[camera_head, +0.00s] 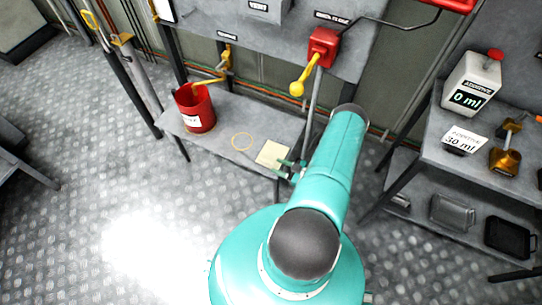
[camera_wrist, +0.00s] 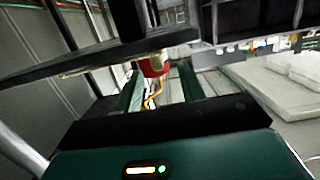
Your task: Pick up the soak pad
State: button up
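The soak pad appears to be the flat pale yellow square (camera_head: 272,153) lying on the grey bench (camera_head: 222,125), near its right front corner. My gripper (camera_head: 289,168) is just right of and below the pad in the head view, close to its edge. I cannot tell whether they touch. In the wrist view my gripper (camera_wrist: 160,92) shows two green fingers spread apart with nothing clearly held between them. The pad cannot be made out with certainty in the wrist view.
A red valve box (camera_head: 323,46) with a yellow lever hangs above. On the right, a shelf (camera_head: 431,147) holds an additive jug (camera_head: 471,83), a brass part (camera_head: 506,160) and trays.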

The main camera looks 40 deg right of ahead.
aim_at(267, 161)
jog(key=shift+x, duration=3.15)
jog(key=shift+d, duration=0.15)
grip_shut()
